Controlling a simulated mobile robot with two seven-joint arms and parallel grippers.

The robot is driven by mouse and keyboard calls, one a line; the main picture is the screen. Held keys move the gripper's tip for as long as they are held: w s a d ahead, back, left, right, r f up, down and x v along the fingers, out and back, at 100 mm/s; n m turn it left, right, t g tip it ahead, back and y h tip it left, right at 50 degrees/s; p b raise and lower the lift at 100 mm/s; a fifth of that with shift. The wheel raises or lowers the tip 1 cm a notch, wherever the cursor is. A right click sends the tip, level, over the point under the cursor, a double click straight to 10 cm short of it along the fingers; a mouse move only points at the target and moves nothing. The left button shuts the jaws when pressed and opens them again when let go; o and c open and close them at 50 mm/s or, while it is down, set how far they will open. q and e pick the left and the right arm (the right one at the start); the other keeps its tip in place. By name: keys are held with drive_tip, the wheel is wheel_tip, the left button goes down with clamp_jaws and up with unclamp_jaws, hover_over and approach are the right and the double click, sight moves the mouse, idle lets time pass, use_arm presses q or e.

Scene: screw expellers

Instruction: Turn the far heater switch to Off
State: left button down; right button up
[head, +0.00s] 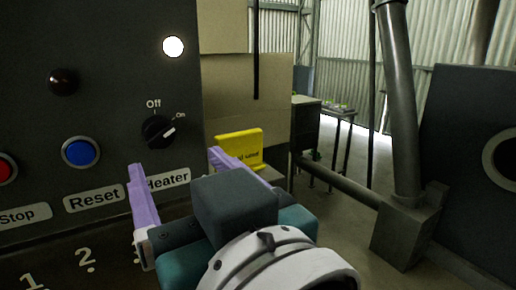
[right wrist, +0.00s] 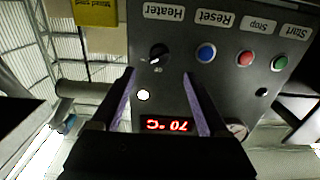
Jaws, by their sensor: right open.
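The heater switch (head: 157,131) is a black round knob on the dark control panel, above the "Heater" label. Its white mark points up and right towards "On"; "Off" is printed straight above it. In the upside-down right wrist view the knob (right wrist: 158,57) lies ahead of the fingertips. My right gripper (head: 175,160) is open, with purple fingers spread to either side below the knob. Nothing is between them, and they seem apart from the knob. The fingers also show in the right wrist view (right wrist: 158,73). My left gripper is in neither view.
A blue Reset button (head: 80,152) and a red Stop button (head: 5,170) sit left of the knob. A lit white lamp (head: 173,46) is above it. The wrist view shows a red "70 °C" display (right wrist: 167,124). A yellow sign (head: 239,149) stands right of the panel.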

sight(162, 140)
drive_tip(key=b+x, duration=0.4)
drive_tip(key=x, duration=0.4)
drive_tip(key=shift+s, duration=0.1)
drive_tip(key=shift+w+a, duration=0.3)
drive_tip(key=shift+w, duration=0.1)
clamp_jaws()
